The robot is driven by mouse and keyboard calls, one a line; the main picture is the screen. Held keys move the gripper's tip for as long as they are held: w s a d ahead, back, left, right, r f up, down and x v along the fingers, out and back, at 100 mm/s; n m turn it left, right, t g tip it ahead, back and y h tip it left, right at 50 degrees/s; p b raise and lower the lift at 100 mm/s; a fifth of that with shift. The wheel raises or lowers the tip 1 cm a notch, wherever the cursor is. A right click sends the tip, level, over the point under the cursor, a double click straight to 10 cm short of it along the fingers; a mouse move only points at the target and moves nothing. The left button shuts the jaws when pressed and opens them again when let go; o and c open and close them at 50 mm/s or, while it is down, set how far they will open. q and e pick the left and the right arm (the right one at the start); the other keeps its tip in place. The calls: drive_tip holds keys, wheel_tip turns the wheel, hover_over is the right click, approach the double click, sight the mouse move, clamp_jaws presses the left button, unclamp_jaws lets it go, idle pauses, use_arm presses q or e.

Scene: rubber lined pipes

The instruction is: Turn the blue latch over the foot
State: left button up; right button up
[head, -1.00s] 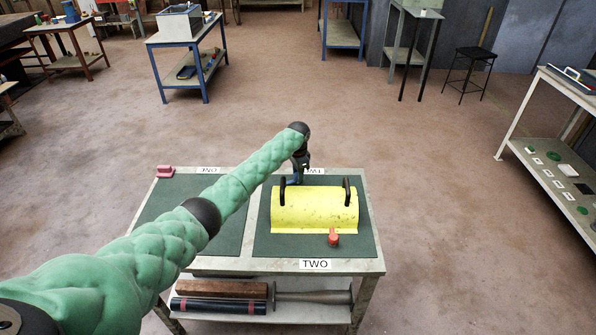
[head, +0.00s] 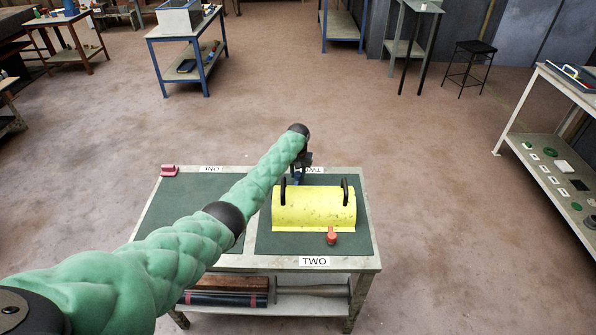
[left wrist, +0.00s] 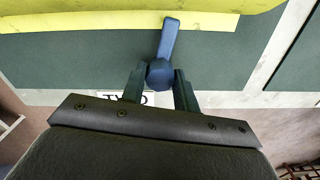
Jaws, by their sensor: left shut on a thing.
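The blue latch (left wrist: 168,40) is at the far side of the yellow half-pipe cover (head: 314,208). In the left wrist view its round hub sits between my fingers and its arm points toward the cover, with the tip over the edge of the yellow foot (left wrist: 215,20). In the head view only a bit of the latch (head: 297,181) shows behind the cover. My left gripper (left wrist: 158,80) is shut on the latch hub, pointing down; it also shows in the head view (head: 300,170). My right gripper is not in view.
Two black handles stand on the cover. A red latch (head: 332,236) is at its near foot. A pink-red block (head: 169,170) sits at the table's far left corner. The left green mat (head: 180,212) is bare where visible. Pipes lie on the lower shelf (head: 310,308).

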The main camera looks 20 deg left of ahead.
use_arm(q)
drive_tip(key=shift+n+p, duration=0.45)
drive_tip(key=shift+n, duration=0.75)
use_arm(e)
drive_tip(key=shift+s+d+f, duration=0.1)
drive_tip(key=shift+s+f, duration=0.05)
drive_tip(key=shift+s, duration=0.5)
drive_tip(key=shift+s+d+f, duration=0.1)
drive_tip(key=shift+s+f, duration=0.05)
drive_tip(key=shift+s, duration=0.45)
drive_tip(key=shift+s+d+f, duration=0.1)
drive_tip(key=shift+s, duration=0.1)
use_arm(q)
drive_tip(key=o, duration=1)
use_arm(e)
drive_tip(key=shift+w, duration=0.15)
